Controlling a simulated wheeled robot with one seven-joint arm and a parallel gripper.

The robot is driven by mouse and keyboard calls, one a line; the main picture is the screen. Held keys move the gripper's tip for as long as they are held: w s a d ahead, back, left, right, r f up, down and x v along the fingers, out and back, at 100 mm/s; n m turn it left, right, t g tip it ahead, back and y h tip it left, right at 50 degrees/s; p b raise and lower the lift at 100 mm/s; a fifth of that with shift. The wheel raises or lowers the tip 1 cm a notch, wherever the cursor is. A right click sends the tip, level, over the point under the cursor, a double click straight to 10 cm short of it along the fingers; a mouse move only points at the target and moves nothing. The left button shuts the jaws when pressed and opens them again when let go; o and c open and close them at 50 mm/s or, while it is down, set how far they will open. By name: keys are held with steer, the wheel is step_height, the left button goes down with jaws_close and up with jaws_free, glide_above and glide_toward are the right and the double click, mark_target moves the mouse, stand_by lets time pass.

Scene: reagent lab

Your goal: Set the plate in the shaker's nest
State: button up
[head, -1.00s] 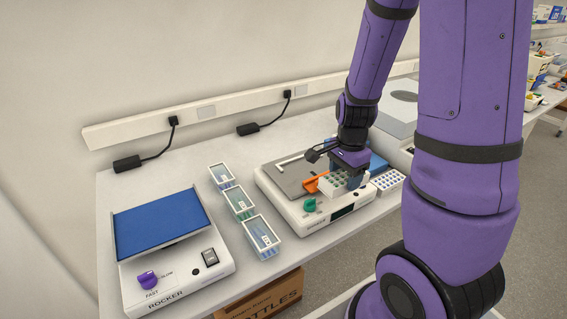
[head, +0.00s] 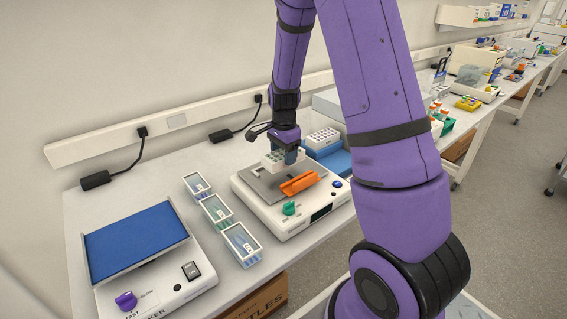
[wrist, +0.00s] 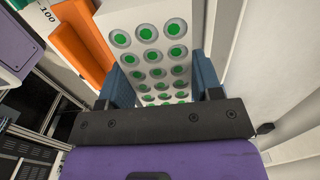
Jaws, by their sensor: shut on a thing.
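My gripper (head: 287,157) is shut on a white plate (head: 273,160) with rows of green wells. In the wrist view the plate (wrist: 148,38) sits between my two blue fingers (wrist: 164,82). The shaker (head: 283,222) is a white box with a grey platform, a green knob and a dark display. In the head view the plate is at the back of the platform, behind the orange lever (head: 300,182). In the wrist view the orange lever (wrist: 78,45) is left of the plate. My fingers partly hide the plate, and I cannot tell whether it touches the platform.
A rocker (head: 137,243) with a blue top stands at the left. Several small racks (head: 217,212) stand between it and the shaker. A blue stand (head: 335,160) and another white rack (head: 322,137) are behind the shaker on the right. The wall is behind the bench.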

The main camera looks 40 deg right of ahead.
steer(key=shift+f, duration=1.75)
steer(key=o, duration=1)
steer(key=shift+f, duration=0.15)
